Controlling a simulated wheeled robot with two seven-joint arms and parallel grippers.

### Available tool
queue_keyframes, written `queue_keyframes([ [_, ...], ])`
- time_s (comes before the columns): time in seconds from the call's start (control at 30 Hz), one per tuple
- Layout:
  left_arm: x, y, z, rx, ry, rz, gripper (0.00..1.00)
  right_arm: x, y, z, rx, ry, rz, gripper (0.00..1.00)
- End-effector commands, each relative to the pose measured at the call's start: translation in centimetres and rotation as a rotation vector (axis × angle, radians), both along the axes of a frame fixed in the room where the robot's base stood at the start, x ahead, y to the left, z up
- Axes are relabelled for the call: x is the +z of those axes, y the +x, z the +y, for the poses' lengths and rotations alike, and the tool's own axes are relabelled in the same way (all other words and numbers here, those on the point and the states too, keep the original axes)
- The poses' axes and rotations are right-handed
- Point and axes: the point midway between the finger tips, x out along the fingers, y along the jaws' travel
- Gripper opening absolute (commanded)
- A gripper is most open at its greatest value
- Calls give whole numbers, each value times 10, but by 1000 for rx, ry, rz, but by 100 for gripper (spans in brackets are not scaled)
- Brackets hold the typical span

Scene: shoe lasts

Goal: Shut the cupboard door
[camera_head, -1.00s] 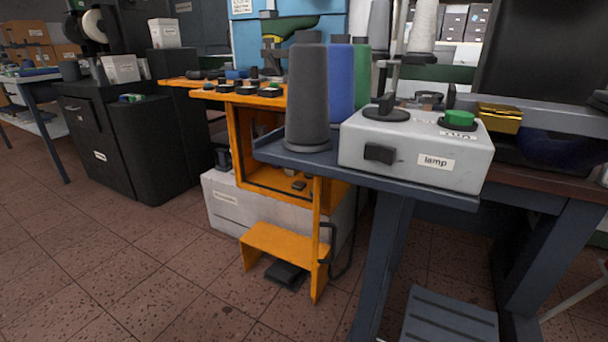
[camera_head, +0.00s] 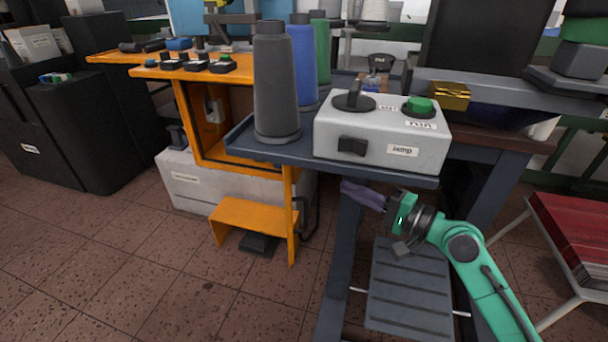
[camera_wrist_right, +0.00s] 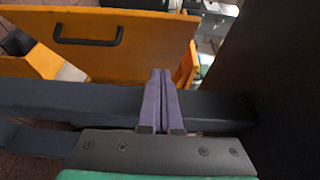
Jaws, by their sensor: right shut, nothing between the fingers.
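The orange cupboard (camera_head: 187,122) stands left of the blue-grey table, and its dark inside shows. Its door seems to be the narrow orange panel (camera_head: 291,225) seen nearly edge-on, standing open, with a black handle (camera_head: 313,212) on its right side. In the right wrist view the orange door (camera_wrist_right: 140,57) fills the upper middle, with its black handle (camera_wrist_right: 88,40) at upper left. My right gripper (camera_head: 347,187) is shut and empty below the table edge, right of the door and apart from it. Its purple fingers (camera_wrist_right: 160,75) point toward the door. My left gripper is out of view.
A table (camera_head: 230,150) carries dark, blue and green thread cones and a grey lamp box (camera_head: 335,150). Its leg (camera_head: 345,265) stands close to my right gripper. An orange step (camera_head: 245,214) sits left of the door. Tiled floor is clear at lower left.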

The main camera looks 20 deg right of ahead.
Motion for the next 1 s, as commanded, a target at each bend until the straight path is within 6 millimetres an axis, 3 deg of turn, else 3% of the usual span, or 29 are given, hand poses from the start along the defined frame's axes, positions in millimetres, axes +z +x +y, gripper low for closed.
queue_keyframes([
  [0.37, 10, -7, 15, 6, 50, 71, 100, 2, 67, 49, 1, -2, -5, 0],
  [0.6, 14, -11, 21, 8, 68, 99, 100, 0, 70, 82, -2, 0, -1, 0],
  [1.0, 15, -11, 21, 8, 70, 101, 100, -1, 70, 85, -3, -4, 0, 0],
])
